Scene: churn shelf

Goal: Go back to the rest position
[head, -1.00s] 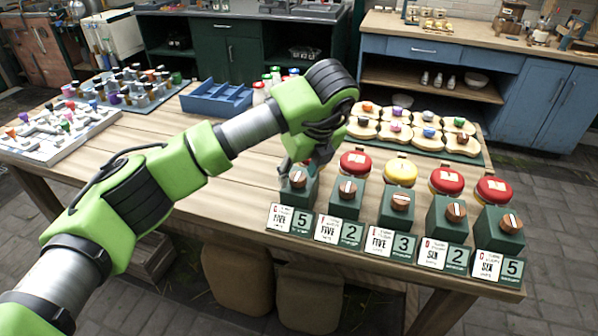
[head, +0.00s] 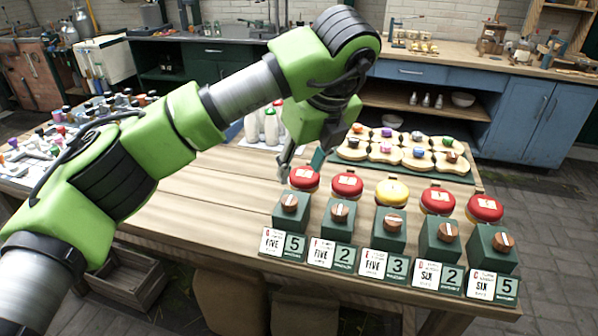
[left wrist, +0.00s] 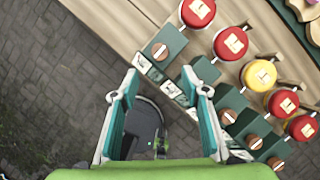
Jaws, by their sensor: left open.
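My left arm, green with grey links, reaches in from the left in the head view. My left gripper (head: 284,166) is above the table, near the leftmost red-lidded jar (head: 304,178). In the left wrist view the left gripper (left wrist: 160,87) is open with nothing between its fingers; the floor and the table's front edge lie beneath it. The row of green boxes with wooden knobs (head: 340,213) stands clear of the gripper, with number cards in front. My right gripper is not in view.
The wooden table (head: 190,200) has bare surface left of the row. A yellow-lidded jar (head: 392,191) and other red-lidded jars stand behind the boxes. White bottles (head: 270,126) and a board of wooden pieces (head: 400,150) stand farther back. Blue cabinets (head: 513,110) are behind.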

